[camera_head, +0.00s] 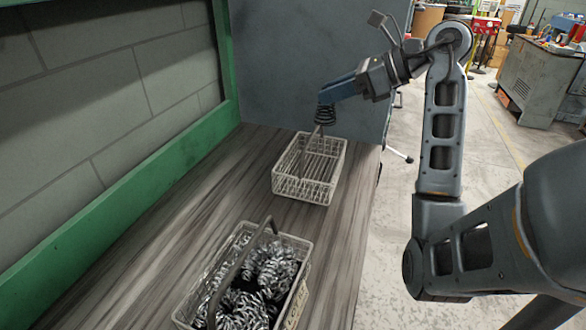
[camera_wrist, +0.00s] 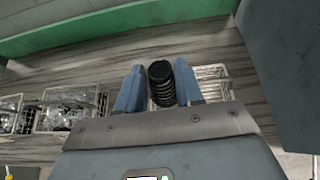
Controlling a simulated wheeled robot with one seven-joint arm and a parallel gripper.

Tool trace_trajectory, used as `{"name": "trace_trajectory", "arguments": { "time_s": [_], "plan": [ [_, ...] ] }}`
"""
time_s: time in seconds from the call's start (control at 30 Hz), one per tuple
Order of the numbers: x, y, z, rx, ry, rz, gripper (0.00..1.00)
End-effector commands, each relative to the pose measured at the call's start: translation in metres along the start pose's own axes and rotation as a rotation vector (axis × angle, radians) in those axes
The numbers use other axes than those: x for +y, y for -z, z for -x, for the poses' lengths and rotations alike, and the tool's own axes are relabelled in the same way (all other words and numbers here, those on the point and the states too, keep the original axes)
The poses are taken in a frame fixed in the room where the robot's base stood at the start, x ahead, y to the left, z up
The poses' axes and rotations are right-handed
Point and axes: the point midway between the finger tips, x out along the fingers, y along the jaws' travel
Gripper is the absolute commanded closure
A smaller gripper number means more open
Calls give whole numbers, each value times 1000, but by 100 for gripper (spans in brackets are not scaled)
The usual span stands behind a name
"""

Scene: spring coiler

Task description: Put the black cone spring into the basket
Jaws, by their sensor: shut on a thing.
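The black cone spring (camera_head: 325,114) is held in my gripper (camera_head: 327,97), above the far end of an empty-looking wire basket (camera_head: 333,188). The spring hangs upright, its lower end near the basket's raised handle in the head view; I cannot tell whether they touch. In the wrist view the spring (camera_wrist: 160,84) sits between the two blue fingers of my gripper (camera_wrist: 158,92), which are shut on it. Part of the basket (camera_wrist: 212,72) shows behind the right finger there.
A second wire basket (camera_head: 300,288) full of silvery springs stands nearer on the wooden bench (camera_head: 170,235). A green-framed wall (camera_head: 115,205) runs along the left. A grey panel (camera_head: 300,60) closes the bench's far end.

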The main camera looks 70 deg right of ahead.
Motion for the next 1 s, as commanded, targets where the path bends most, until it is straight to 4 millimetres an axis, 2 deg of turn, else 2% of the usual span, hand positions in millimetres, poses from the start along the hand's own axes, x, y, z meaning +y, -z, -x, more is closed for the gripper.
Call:
{"name": "trace_trajectory", "arguments": {
  "time_s": [0.17,0.4,0.6,0.87,1.0],
  "plan": [
    [1,23,-12,1,-3,-8,95],
    [1,74,-40,1,-3,-9,95],
    [1,110,-60,1,-2,-6,95],
    [0,130,-71,0,-1,-3,95],
    [0,148,-80,1,0,-5,95]
  ]
}}
